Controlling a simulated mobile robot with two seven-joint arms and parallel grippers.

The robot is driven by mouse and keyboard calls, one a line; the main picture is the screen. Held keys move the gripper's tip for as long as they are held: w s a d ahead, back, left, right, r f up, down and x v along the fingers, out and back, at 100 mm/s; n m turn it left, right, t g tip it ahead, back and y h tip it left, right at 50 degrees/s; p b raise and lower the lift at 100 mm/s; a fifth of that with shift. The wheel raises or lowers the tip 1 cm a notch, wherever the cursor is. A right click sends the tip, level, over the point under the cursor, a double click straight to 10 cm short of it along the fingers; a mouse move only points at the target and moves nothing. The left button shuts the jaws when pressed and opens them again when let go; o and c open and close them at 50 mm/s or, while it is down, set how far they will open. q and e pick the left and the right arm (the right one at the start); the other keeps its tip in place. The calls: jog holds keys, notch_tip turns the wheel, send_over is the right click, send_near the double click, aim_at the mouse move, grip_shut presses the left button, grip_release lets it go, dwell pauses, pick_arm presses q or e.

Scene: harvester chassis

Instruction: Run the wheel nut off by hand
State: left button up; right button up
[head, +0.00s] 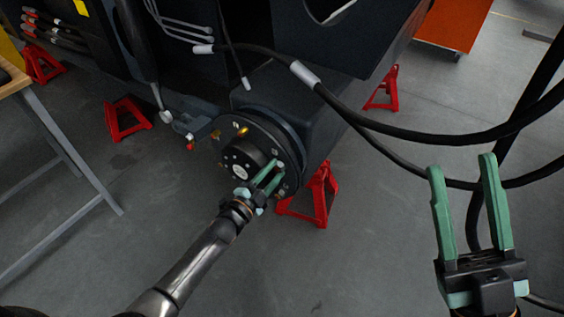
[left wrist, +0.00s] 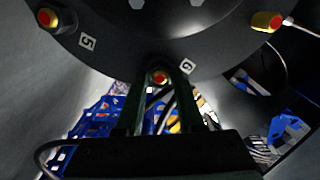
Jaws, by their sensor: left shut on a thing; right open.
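The dark round wheel hub (head: 240,158) sits on the end of the chassis axle, with several nuts and studs around its flange. My left gripper (head: 276,172) reaches its lower right rim with its green fingers. In the left wrist view the left gripper (left wrist: 159,80) is shut on a wheel nut (left wrist: 159,76) with a red centre, beside a small number label. The fingers hide the nut's sides. Another nut (left wrist: 47,17) is by label 5, and a yellowish one (left wrist: 266,21) is at upper right. My right gripper (head: 463,168) is open and empty, away from the hub.
Red stands (head: 318,195) are below and behind the hub, with another (head: 125,120) to the left. Black hoses (head: 420,134) cross the right side, passing behind my right gripper. A table (head: 12,82) edge is at far left. The grey floor in front is clear.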

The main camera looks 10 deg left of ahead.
pick_arm(q)
grip_shut()
